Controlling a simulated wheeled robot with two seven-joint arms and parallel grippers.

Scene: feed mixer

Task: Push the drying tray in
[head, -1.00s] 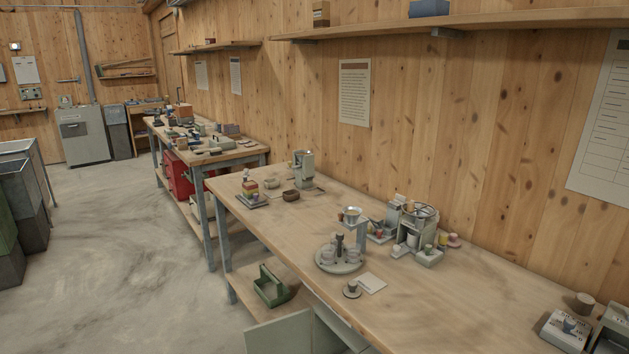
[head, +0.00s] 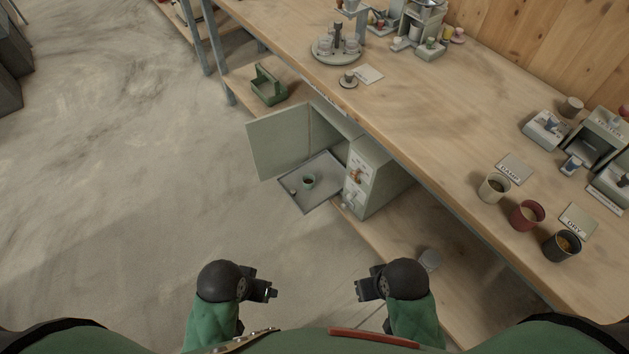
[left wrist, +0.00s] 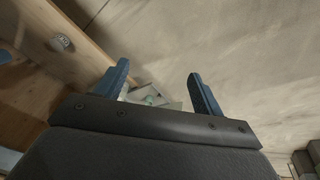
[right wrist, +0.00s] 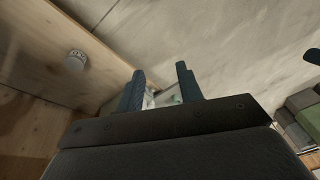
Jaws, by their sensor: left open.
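The drying tray (head: 316,194) is a flat grey tray. It sticks out of the open front of a grey-green cabinet (head: 371,172) under the workbench. The cabinet's door (head: 279,144) hangs open to the left. My left gripper (head: 271,292) and right gripper (head: 361,290) are below the tray in the head view, apart from it. In the left wrist view (left wrist: 160,88) and right wrist view (right wrist: 160,80) the fingers are spread with nothing gripped.
The workbench (head: 430,130) runs along the right, with cream, red and black cups (head: 527,214) near its edge. A lower shelf (head: 405,255) holds a small grey round object (head: 429,260). A green caddy (head: 268,86) sits on the shelf beyond the door. The floor (head: 150,210) at left is clear.

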